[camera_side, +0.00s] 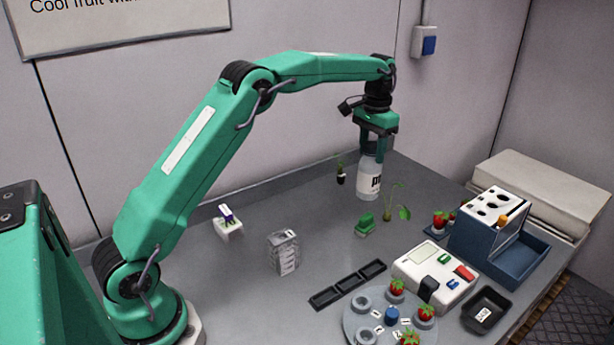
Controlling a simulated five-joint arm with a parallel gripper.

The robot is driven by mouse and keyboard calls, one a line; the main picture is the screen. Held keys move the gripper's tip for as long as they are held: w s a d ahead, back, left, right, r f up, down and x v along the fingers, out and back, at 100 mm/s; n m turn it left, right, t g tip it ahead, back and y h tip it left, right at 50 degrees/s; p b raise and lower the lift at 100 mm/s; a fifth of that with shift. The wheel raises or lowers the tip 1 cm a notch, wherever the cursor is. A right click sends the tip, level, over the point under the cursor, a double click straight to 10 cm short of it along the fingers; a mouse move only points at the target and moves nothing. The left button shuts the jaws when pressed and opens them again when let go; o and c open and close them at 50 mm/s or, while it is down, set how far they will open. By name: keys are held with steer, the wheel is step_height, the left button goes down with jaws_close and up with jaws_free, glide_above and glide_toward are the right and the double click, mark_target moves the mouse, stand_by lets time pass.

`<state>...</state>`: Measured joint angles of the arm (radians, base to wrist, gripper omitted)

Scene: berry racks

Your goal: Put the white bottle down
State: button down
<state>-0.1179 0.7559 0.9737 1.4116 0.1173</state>
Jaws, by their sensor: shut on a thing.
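The white bottle (368,184) is upright at the back of the grey table, with dark lettering on its side. My gripper (372,152) points down from above and is shut on the bottle's upper part. The bottle's base is at or just above the table top; I cannot tell whether it touches.
A small dark pot (340,177) is just left of the bottle. A black tray (348,284), a round berry rack (362,325) and a blue rack (483,240) lie nearer and right. The table left of the bottle is mostly clear.

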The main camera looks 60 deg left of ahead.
steer(key=w+a+f, duration=0.2)
steer(key=a+f, duration=0.3)
steer(key=f, duration=0.2)
steer(key=shift+a+f, duration=0.2)
steer(key=shift+a, duration=0.05)
stand_by(0.4)
steer(key=shift+f, duration=0.1)
steer(key=c, duration=0.8)
jaws_free()
steer(key=shift+s+f, duration=0.1)
step_height(320, 180, up, 12)
steer(key=shift+r, duration=0.2)
stand_by(0.4)
